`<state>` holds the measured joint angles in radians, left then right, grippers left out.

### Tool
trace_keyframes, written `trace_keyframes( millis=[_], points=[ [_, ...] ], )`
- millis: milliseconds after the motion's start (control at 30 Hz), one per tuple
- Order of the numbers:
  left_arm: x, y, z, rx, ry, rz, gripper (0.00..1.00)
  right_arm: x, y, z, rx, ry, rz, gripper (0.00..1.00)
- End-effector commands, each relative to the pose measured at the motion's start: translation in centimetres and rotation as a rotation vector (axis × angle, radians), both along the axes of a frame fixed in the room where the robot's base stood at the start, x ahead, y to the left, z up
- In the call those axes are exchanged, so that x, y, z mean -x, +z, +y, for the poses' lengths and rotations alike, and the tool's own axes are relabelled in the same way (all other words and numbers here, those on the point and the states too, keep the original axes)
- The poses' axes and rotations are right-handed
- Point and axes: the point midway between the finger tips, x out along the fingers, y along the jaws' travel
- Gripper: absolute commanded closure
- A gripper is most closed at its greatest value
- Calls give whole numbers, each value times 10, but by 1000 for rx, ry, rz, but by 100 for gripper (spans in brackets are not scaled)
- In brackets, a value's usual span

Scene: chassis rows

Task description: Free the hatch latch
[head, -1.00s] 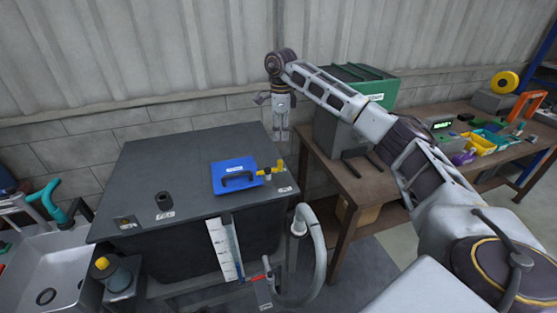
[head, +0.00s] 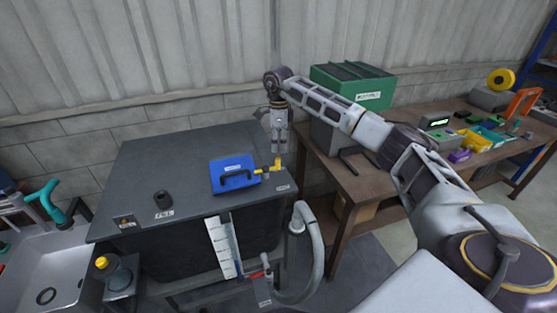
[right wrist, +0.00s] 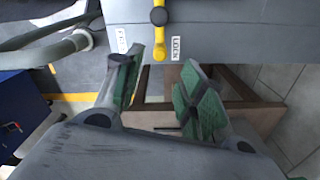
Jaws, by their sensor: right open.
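The blue hatch (head: 226,182) with a black handle lies on the dark tank top. At its right is the yellow latch (head: 278,163), which also shows in the right wrist view (right wrist: 159,48) as a bar below a black pivot knob. Its free end lies close beside a label reading LOCK (right wrist: 175,49); another label (right wrist: 121,40) sits to its left. My right gripper (head: 279,150) hangs just behind the latch, seen from the head. In the right wrist view its fingers (right wrist: 158,85) are apart and empty, with the latch's end ahead of the gap. My left gripper is out of view.
The dark tank (head: 160,150) has a black filler stub (head: 163,202) on top. A grey hose (head: 312,240) loops at its right side. A wooden bench (head: 365,180) with a green bin (head: 365,95) stands to the right, and a sink (head: 40,270) to the left.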

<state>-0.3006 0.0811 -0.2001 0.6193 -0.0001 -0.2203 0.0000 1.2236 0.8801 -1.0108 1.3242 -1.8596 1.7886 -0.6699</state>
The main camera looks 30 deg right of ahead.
Motion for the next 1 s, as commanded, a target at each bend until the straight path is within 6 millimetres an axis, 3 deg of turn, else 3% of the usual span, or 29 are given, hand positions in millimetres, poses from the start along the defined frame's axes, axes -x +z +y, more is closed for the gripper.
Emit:
trace_keyframes(
  millis=[500,733,1000],
  points=[
    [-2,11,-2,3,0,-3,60,1,-67,1,0,1,2,60],
    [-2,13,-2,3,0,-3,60,0,-81,1,-1,0,1,60],
    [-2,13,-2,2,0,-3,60,0,-84,0,0,1,0,60]
  ],
)
